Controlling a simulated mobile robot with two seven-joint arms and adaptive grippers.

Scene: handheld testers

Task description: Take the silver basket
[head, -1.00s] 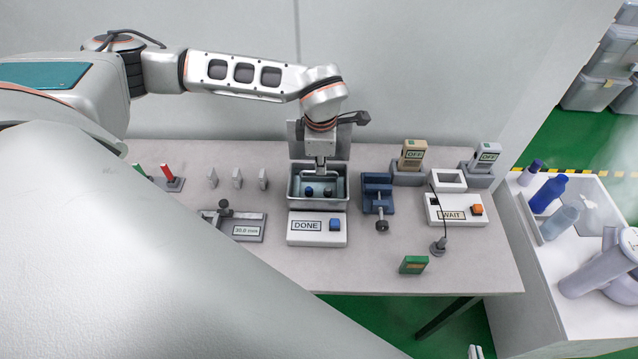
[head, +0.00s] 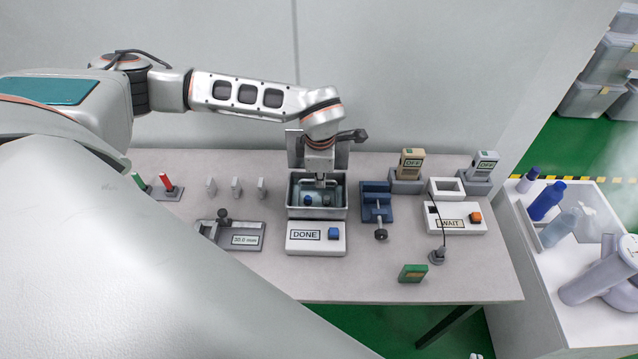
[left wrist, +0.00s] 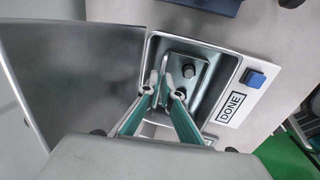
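The silver basket (head: 334,193) appears to sit inside the rectangular metal tank (head: 291,205) of the unit marked DONE. Two dark round parts show in it, and its edges are hard to separate from the tank walls. My left gripper (head: 320,184) points down into the tank from above. The gripper and wrist hide part of the basket. My right gripper is not in view.
A raised metal lid (left wrist: 80,85) stands beside the tank. A blue clamp (head: 377,208) is close to its right, a measuring fixture (head: 237,237) to its left. The WAIT box (head: 455,222) and green block (head: 412,273) are farther right. The front right tabletop is mostly clear.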

